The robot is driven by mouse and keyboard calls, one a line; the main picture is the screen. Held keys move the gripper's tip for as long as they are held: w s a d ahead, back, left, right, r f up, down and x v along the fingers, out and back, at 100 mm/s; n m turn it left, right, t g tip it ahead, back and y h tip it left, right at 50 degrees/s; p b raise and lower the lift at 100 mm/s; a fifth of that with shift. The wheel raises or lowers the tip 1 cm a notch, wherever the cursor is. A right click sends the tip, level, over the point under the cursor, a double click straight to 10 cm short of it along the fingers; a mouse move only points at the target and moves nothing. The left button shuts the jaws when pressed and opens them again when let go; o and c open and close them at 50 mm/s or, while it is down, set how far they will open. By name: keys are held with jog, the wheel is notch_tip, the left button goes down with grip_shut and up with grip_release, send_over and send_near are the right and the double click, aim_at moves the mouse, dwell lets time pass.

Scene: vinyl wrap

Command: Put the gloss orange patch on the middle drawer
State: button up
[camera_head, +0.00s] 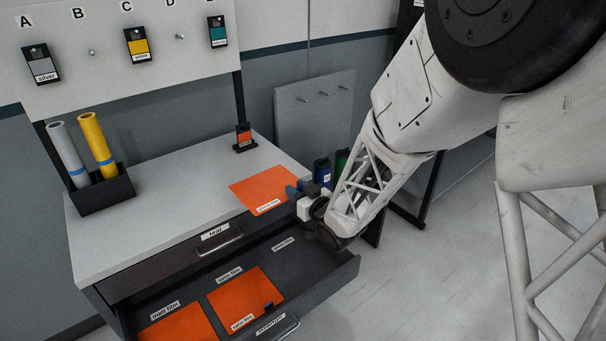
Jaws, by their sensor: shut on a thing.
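An orange patch (262,187) is in my gripper (297,192), which is shut on its right edge. The patch is over the front right part of the cabinet top; I cannot tell whether it touches it. A white label on the patch's near edge is too small to read surely. Below, an open drawer (345,277) holds two more orange patches, one by a matt film label (180,325) and one by a satin film label (240,290). Its right section, by a third label (283,244), is bare. A closed drawer front above it (175,262) is labelled teal.
A black holder (105,190) with a grey and a yellow roll stands on the counter (160,215) at the left. A small stand with an orange tag (244,137) is at the back. Lettered hooks with swatch cards (137,45) are above. Blue and green cylinders (322,171) stand behind my gripper.

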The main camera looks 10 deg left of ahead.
jog(key=shift+w, duration=0.1)
jog(key=w+d+f+m+t+h, duration=0.3)
jog(key=w+d+m+t+h, duration=0.4)
jog(key=w+d, duration=0.85)
jog(key=w+d+f+h, duration=0.1)
jog(key=d+f, duration=0.3)
jog(key=f, duration=0.5)
jog(key=w+d+f+m+g+h, duration=0.1)
jog(key=w+d+f+h, duration=0.1)
jog(key=f, duration=0.6)
jog(key=w+d+f+m+h, duration=0.1)
jog(key=w+d+f+h, duration=0.1)
jog(key=d+f, duration=0.5)
notch_tip(320, 180, down, 3)
jog(key=shift+r+g+h, duration=0.15)
jog(key=shift+g+h, duration=0.15)
jog(key=shift+h, duration=0.2)
jog(key=shift+d, duration=0.1)
jog(key=s+f, duration=0.8)
jog(key=f, duration=0.2)
jog(key=shift+f, duration=0.1)
